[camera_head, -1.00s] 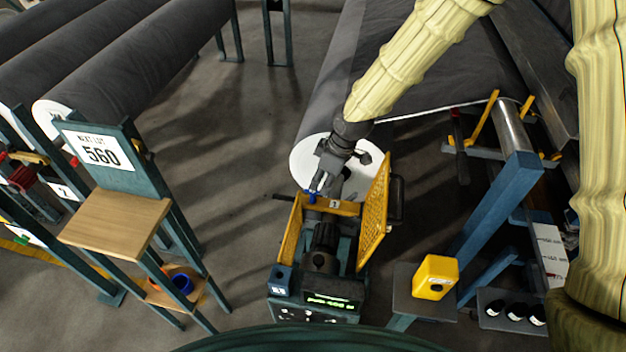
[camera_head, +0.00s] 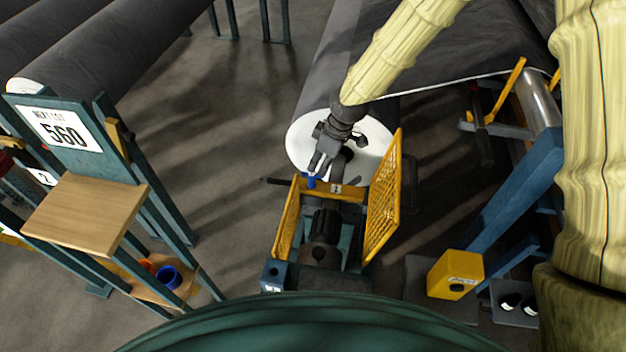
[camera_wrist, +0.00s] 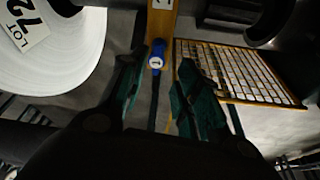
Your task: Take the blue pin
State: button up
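The blue pin (camera_head: 311,181) stands at the yellow bracket plate on the front of the roll stand. In the wrist view its round end with a white label (camera_wrist: 156,60) shows beyond and between my fingers, with a gap on each side. My gripper (camera_head: 319,168) is open and empty, very close to the pin. In the wrist view my gripper (camera_wrist: 157,78) has its two dark green fingers spread apart. The head view does not show clearly whether a finger touches the pin.
A yellow mesh guard (camera_head: 384,208) stands right of the pin; it also shows in the wrist view (camera_wrist: 240,72). A white roll end (camera_head: 300,140) is behind. A yellow box (camera_head: 455,274) is at right. A wooden shelf (camera_head: 85,212) stands left, with open floor between.

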aim_at(314, 175)
jog(key=shift+w+p+x, duration=0.2)
jog(key=shift+p+x, duration=0.5)
jog(key=shift+x, duration=3.65)
grip_shut()
